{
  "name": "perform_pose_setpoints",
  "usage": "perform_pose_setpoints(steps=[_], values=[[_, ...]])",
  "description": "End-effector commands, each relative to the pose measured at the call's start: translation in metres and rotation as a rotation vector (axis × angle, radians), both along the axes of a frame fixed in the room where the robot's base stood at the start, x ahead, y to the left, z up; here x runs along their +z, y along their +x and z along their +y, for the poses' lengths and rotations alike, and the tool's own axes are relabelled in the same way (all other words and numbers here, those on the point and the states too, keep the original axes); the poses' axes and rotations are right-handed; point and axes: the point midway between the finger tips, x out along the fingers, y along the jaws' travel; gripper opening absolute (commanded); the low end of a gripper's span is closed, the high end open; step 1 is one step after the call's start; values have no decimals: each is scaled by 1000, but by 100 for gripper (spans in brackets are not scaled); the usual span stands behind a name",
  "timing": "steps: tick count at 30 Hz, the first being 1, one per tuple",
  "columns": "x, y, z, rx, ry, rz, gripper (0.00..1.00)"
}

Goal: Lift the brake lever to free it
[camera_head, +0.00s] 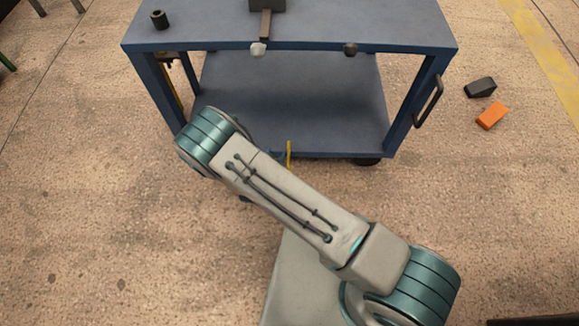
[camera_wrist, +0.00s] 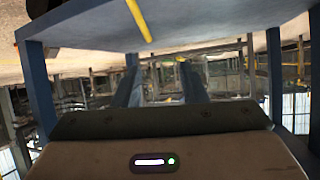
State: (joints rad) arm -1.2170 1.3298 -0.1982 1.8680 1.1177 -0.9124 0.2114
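The yellow brake lever (camera_head: 289,154) stands out at the front edge of the blue cart's lower shelf (camera_head: 300,110). In the wrist view the lever (camera_wrist: 139,20) slants across the shelf's blue surface at the top of the picture, ending above the gap between my fingers. My gripper (camera_wrist: 160,78) has its two blue-grey fingers spread apart with nothing between them. The fingers look apart from the lever; their distance from it in depth is hard to judge. In the head view my arm hides most of the gripper, and the lever's lower end is not clear.
The blue cart's top (camera_head: 200,32) carries a small dark cylinder (camera_head: 159,19) and a dark block with a bar. A black handle (camera_head: 429,101) is on its right side. A black block (camera_head: 480,87) and an orange block (camera_head: 491,115) lie on the floor.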

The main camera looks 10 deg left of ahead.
Motion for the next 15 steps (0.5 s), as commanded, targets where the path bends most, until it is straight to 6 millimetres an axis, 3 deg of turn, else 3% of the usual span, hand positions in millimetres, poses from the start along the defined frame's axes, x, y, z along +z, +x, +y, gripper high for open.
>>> perform_pose_setpoints(steps=[1,6,10,15], values=[[-33,-11,-4,20,-33,-49,38],[-89,-40,-20,78,-110,-245,38],[-115,-58,-34,125,-151,-373,38],[-129,-71,-45,167,-176,-479,38]])
